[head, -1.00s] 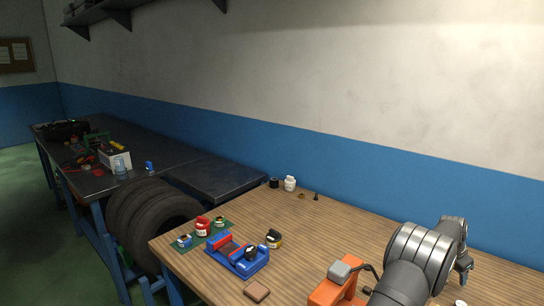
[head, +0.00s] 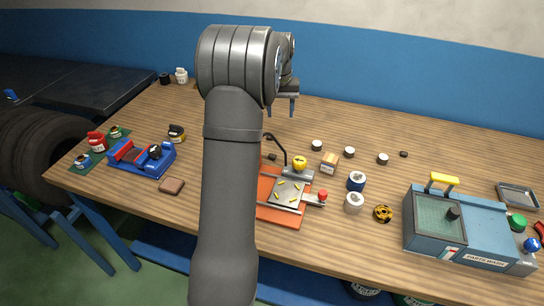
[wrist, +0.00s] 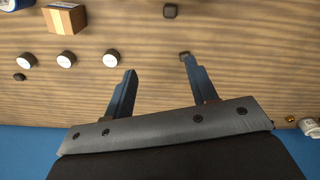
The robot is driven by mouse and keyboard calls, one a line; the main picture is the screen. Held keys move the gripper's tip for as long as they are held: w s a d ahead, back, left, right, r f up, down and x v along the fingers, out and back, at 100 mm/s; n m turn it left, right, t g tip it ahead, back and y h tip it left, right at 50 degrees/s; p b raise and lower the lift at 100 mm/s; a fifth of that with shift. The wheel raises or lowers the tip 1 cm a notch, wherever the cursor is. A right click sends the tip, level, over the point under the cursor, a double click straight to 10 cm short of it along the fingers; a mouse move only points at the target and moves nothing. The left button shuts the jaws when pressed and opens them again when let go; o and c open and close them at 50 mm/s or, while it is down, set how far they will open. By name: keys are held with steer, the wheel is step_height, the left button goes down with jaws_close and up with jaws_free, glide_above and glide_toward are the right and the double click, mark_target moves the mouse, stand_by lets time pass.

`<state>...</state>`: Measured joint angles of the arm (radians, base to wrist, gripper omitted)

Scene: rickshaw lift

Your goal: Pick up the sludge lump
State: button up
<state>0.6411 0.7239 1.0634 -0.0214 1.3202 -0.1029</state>
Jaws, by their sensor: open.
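A small dark rounded lump (head: 403,154), which looks like the sludge lump, lies on the wooden bench right of several white-topped cans. In the wrist view the lump (wrist: 19,77) is at the far left, well away from my gripper. A second small dark piece (head: 272,156), squarer in the wrist view (wrist: 170,10), lies near the orange fixture; I cannot be certain which is sludge. My gripper (head: 280,108) is above the back of the bench, fingers pointing down. Its two fingers (wrist: 158,64) are apart with nothing between them.
An orange fixture (head: 267,212) with a bent black lever stands at the bench's middle. White-topped cans (head: 350,152), a cardboard box (head: 330,162) and blue and white rolls stand right of it. A blue parts washer (head: 480,226) is at right. The blue wall is close behind.

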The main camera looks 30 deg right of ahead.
steer(key=a+n, duration=0.1)
steer(key=a, duration=0.2)
glide_above(272, 155)
steer(key=f, duration=1)
steer(key=shift+w+d+f, duration=0.15)
steer(key=shift+d+f, duration=0.1)
steer(key=shift+f, duration=0.1)
steer(key=shift+a+f, duration=0.15)
steer(key=shift+f, duration=2.6)
steer(key=c, duration=1.1)
steer(key=shift+o, duration=0.2)
